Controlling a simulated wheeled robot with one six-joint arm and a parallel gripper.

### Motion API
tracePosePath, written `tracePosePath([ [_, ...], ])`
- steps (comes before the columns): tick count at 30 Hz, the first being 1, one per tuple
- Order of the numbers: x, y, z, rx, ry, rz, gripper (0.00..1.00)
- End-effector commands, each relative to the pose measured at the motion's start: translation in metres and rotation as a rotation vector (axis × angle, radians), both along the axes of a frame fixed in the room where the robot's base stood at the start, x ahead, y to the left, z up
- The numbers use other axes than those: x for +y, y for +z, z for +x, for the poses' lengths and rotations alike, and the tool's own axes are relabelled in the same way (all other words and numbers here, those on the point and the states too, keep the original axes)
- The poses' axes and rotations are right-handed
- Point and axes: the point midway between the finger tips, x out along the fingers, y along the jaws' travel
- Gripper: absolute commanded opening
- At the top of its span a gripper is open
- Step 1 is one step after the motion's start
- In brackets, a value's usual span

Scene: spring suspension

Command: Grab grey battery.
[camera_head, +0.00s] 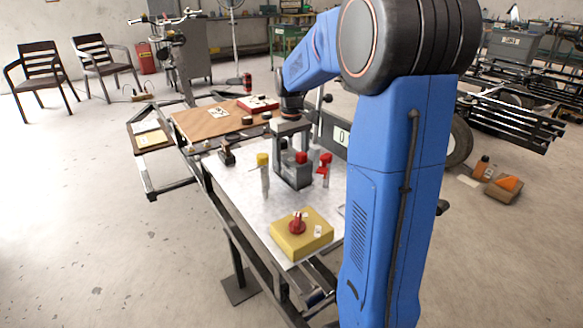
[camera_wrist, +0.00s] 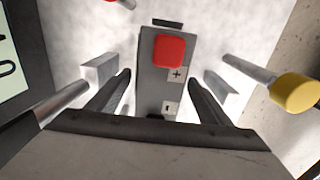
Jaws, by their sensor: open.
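The grey battery (camera_wrist: 160,83) stands on the white tabletop, with a red square terminal and plus and minus marks on its top face. In the head view, the battery (camera_head: 293,179) is partly covered by my gripper, which comes down from above. My gripper (camera_wrist: 160,88) is open, with one finger on each side of the battery. Gaps show between both fingers and the battery in the wrist view. The near end of the battery is hidden behind the gripper body. My gripper also shows in the head view (camera_head: 291,150).
A yellow-capped post (camera_head: 262,165) stands left of the battery and a red-capped one (camera_head: 326,163) right of it. A display panel (camera_head: 341,136) stands behind.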

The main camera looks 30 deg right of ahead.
Motion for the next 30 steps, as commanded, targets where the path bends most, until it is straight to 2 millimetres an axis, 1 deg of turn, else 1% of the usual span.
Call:
tracePosePath([
  [6,0.0,-0.001,0.0,0.0,0.0,0.0,0.73],
  [11,0.0,0.0,0.0,0.0,0.0,0.0,0.34],
  [12,0.0,0.0,0.0,0.0,0.0,0.0,0.25],
  [14,0.0,0.0,0.0,0.0,0.0,0.0,0.1],
  [15,0.0,0.0,0.0,0.0,0.0,0.0,0.01],
  [25,0.0,0.003,0.001,-0.004,0.0,-0.002,0.0],
  [30,0.0,0.014,0.001,-0.005,0.0,-0.002,0.0],
])
